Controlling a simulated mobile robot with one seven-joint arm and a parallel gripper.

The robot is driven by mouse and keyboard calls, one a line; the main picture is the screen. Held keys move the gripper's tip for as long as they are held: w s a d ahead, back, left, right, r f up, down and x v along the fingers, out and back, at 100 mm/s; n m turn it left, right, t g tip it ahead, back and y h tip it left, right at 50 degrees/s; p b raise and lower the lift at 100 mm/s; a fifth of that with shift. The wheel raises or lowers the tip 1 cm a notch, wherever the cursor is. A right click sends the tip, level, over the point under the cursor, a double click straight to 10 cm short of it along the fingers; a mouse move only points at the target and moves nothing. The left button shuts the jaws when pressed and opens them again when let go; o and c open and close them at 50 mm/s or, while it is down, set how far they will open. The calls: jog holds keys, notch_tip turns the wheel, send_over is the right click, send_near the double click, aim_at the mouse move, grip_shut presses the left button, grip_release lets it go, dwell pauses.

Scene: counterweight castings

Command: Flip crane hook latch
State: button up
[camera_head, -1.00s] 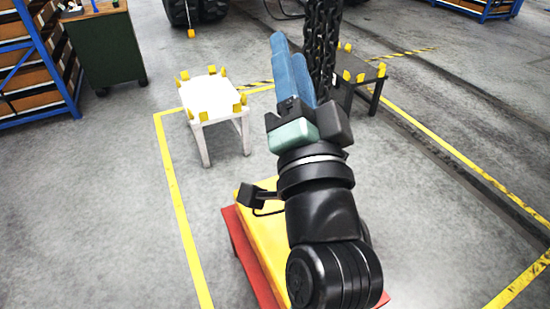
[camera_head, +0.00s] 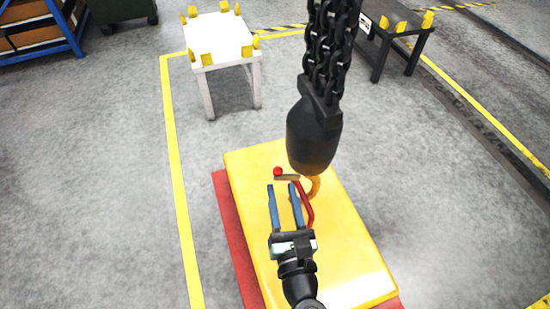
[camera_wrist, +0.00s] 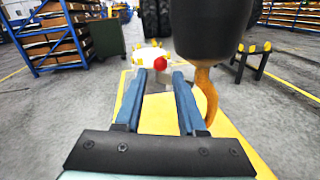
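The crane hook block (camera_head: 315,135) is a black body hanging on chains above the yellow casting (camera_head: 345,255). Its orange hook (camera_head: 315,187) shows below it, and in the wrist view the hook (camera_wrist: 206,92) is just right of my right finger. A latch lever with a red ball knob (camera_head: 278,171) sticks out to the left from the hook. My gripper (camera_head: 282,187) is open, its two blue fingers apart and pointing at the lever. In the wrist view the red knob (camera_wrist: 160,63) appears between the fingertips, slightly beyond them. I cannot tell whether anything touches.
A red curved piece (camera_head: 307,205) lies beside my right finger. The casting rests on a red base (camera_head: 235,235). A white stand with yellow corner pieces (camera_head: 218,40) is behind, and a dark stand (camera_head: 400,45) is back right. Chains (camera_head: 330,50) hang above the block.

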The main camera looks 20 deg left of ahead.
jog(key=x, duration=0.9)
jog(key=shift+w, duration=0.1)
grip_shut()
dwell(1.2)
